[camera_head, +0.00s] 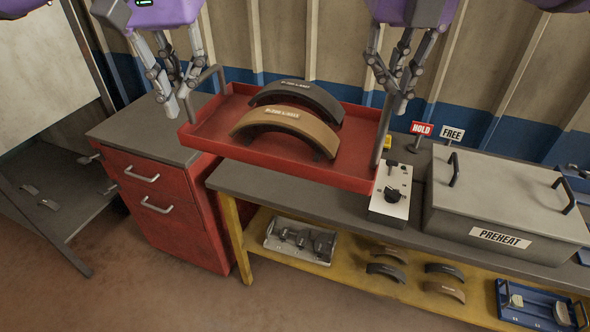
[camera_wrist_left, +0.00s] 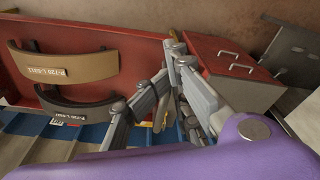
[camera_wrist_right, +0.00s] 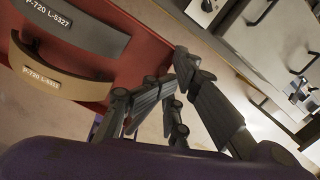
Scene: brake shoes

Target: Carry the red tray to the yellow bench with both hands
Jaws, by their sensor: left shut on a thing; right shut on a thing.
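The red tray (camera_head: 215,137) is held up in the air between my two grippers, above the left part of the yellow bench (camera_head: 235,228) with its grey top. It carries a black brake shoe (camera_head: 297,92) and a tan brake shoe (camera_head: 285,120). The tray also shows in the left wrist view (camera_wrist_left: 140,58) and the right wrist view (camera_wrist_right: 150,50). My left gripper (camera_head: 178,108) is shut on the tray's left handle. My right gripper (camera_head: 396,108) is shut on its right handle. The tray hides part of the bench top.
A red drawer cabinet (camera_head: 165,200) stands left of the bench. A control box (camera_head: 391,195) and a grey PREHEAT box (camera_head: 510,205) stand on the bench, right of the tray. HOLD (camera_head: 422,128) and FREE (camera_head: 452,134) signs stand behind. The lower shelf holds several shoes and trays.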

